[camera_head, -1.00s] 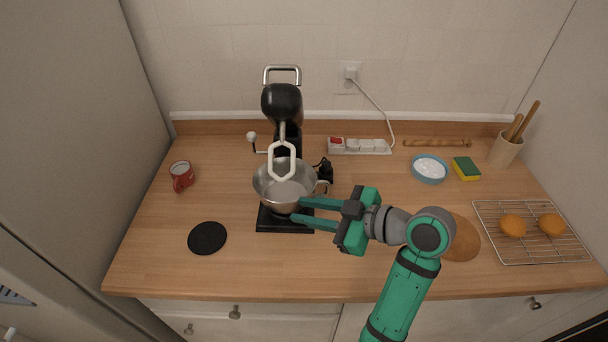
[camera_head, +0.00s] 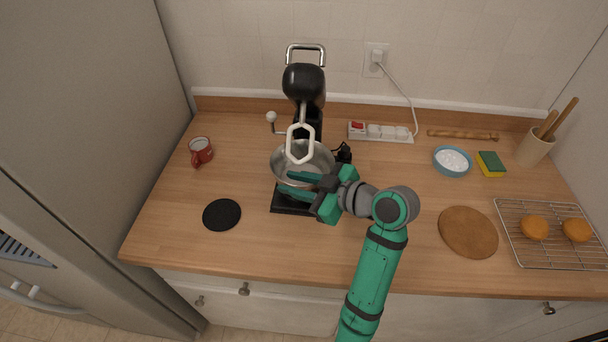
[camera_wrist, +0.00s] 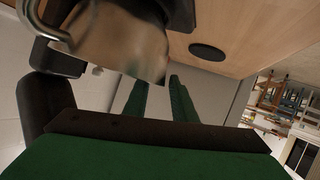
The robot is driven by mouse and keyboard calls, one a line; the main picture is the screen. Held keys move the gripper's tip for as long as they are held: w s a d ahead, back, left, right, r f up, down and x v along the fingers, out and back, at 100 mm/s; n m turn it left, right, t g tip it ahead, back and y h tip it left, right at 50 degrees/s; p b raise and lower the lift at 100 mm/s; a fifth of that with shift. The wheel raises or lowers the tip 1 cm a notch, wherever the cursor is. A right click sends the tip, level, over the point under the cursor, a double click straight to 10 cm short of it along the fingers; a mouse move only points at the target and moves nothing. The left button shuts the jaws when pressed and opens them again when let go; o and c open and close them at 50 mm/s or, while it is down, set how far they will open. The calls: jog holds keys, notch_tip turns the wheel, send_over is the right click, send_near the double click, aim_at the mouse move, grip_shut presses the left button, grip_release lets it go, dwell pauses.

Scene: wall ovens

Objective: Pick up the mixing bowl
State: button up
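The metal mixing bowl (camera_head: 318,164) sits on the base of the black stand mixer (camera_head: 304,82), under its white beater (camera_head: 299,145). My gripper (camera_head: 287,184) is at the bowl's front right side. One finger shows across the bowl's front rim and the other lower, in front of its wall. In the wrist view the two green fingers (camera_wrist: 158,95) stand apart, with the bowl's metal wall (camera_wrist: 128,42) just above them. A curved metal handle (camera_wrist: 45,25) shows at upper left, not between the fingers. Whether the fingers touch the bowl cannot be told.
A red mug (camera_head: 201,151) and a black disc (camera_head: 221,214) lie left of the mixer. A power strip (camera_head: 380,132), blue bowl (camera_head: 452,161), sponge (camera_head: 490,164), round board (camera_head: 468,232) and cooling rack (camera_head: 556,258) are to the right.

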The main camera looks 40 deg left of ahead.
jog(key=shift+a+f, duration=0.2)
jog(key=shift+a, duration=0.3)
jog(key=shift+s, duration=0.1)
jog(key=shift+c, duration=0.3)
jog(key=shift+a, duration=0.1)
grip_shut()
jog(key=shift+f, duration=0.15)
dwell(0.5)
